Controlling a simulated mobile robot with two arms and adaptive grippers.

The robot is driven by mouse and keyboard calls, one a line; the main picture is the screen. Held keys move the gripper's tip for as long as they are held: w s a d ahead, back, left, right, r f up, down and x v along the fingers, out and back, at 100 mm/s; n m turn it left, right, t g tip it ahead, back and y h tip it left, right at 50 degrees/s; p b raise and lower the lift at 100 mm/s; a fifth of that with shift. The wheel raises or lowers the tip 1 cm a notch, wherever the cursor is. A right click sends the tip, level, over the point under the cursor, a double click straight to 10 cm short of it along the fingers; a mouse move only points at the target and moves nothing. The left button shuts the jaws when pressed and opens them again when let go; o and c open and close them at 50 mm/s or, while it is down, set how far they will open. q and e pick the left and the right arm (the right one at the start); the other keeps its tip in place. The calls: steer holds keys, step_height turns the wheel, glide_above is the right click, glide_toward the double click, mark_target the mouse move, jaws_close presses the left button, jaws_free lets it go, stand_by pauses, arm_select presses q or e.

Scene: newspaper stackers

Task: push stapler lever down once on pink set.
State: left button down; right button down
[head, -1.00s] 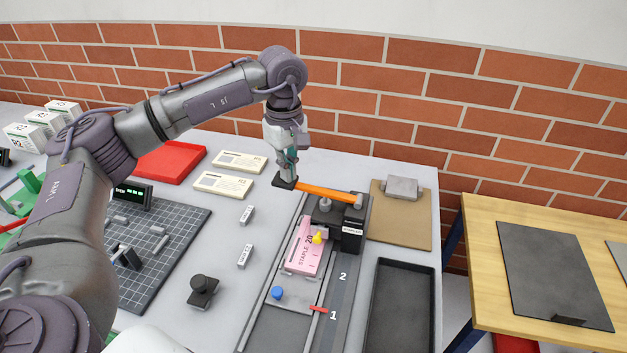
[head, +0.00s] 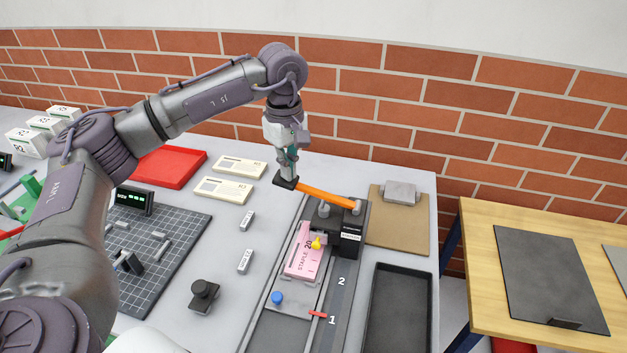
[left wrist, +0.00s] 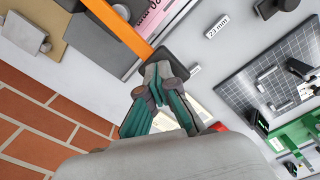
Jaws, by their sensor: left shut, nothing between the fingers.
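The stapler (head: 347,244) is a black block at the back of a grey rail. Its orange lever (head: 325,196) slopes up leftward from the hinge to a black end pad (head: 285,182). My left gripper (head: 288,178) points down with shut, empty fingers at the pad. In the left wrist view the fingertips (left wrist: 158,80) overlap the pad (left wrist: 180,66); whether they touch is unclear. The pink set (head: 302,252) lies on the rail carriage with its far edge at the stapler, partly hidden by a yellow piece (head: 316,243). My right gripper is out of view.
A blue knob (head: 277,298) and a red pointer (head: 318,314) sit nearer on the rail, by marks 1 and 2. A black tray (head: 398,310) stands right. Cream pads (head: 223,190) and a red tray (head: 168,167) lie left of the gripper.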

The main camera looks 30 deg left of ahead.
arm_select(q)
steer(key=shift+a+r+p, duration=0.15)
steer(key=shift+r+p, duration=2.15)
steer(key=shift+r, duration=1.35)
